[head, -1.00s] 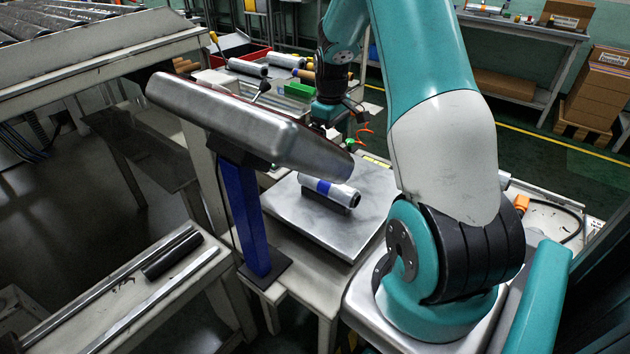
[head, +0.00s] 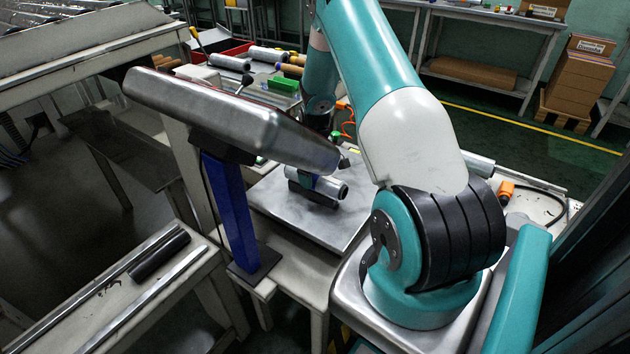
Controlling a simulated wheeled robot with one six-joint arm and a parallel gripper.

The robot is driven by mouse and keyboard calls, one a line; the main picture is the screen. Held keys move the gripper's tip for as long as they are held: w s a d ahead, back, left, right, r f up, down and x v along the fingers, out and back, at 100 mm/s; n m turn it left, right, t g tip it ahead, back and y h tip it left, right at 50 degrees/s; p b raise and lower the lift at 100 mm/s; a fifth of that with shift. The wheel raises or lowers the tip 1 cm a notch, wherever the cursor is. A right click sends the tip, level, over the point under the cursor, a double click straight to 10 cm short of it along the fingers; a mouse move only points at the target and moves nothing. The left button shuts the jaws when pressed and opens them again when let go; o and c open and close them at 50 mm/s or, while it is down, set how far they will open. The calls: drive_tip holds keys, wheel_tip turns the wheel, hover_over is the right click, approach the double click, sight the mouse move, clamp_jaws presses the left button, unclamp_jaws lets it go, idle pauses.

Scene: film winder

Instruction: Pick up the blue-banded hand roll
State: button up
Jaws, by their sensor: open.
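The blue-banded hand roll (head: 332,188) is a silvery roll lying on its side in a dark cradle on a flat metal plate (head: 275,212), left of my arm's base. Its blue band shows just under the lower edge of a tilted metal housing, which hides part of its top. My gripper (head: 341,158) is only partly in view, behind the right end of that housing, above and close to the roll. It is open. Most of its jaws are hidden, so I cannot tell whether they touch the roll.
The metal housing (head: 220,115) on a blue post (head: 230,215) stands in front of the plate. Other silvery rolls (head: 268,54) lie on the bench behind, near a green box (head: 283,85). Another roll (head: 478,168) lies right of my arm. A rack with bars (head: 110,285) is front left.

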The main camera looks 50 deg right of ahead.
wheel_tip(320, 180, down, 2)
drive_tip(key=shift+f, duration=0.1)
drive_tip(key=c, duration=1.2)
